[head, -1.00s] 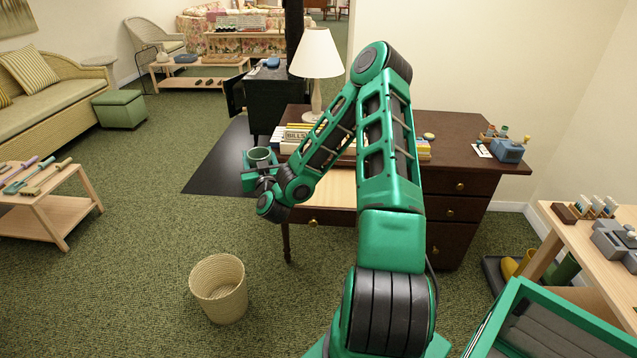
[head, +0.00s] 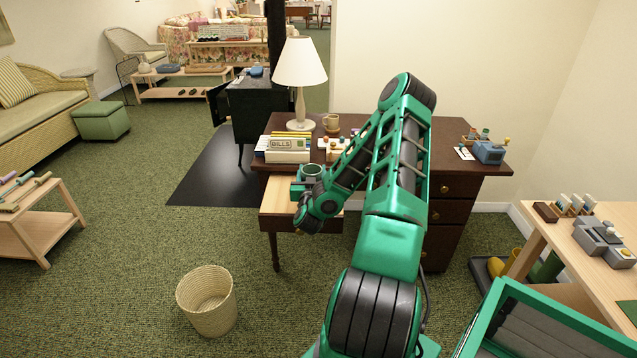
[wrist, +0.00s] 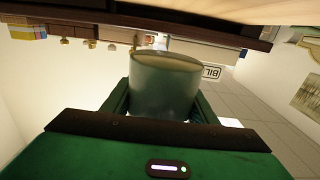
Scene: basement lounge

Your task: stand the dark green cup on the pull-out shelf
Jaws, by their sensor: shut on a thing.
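The dark green cup (head: 311,171) is in my gripper (head: 304,187), upright in the head view. The wrist view shows the cup (wrist: 165,84) close up between the two fingers, which press on its sides. The pull-out shelf (head: 276,197) is a pale wooden board sticking out from the front of the dark brown desk (head: 466,163). The cup appears over the shelf's back part, near the desk edge. I cannot tell the gap below it. My gripper and forearm hide the shelf's middle and much of its right side.
A blue device (head: 489,152) sits at the desk's right end. A woven basket (head: 208,301) stands on the carpet in front.

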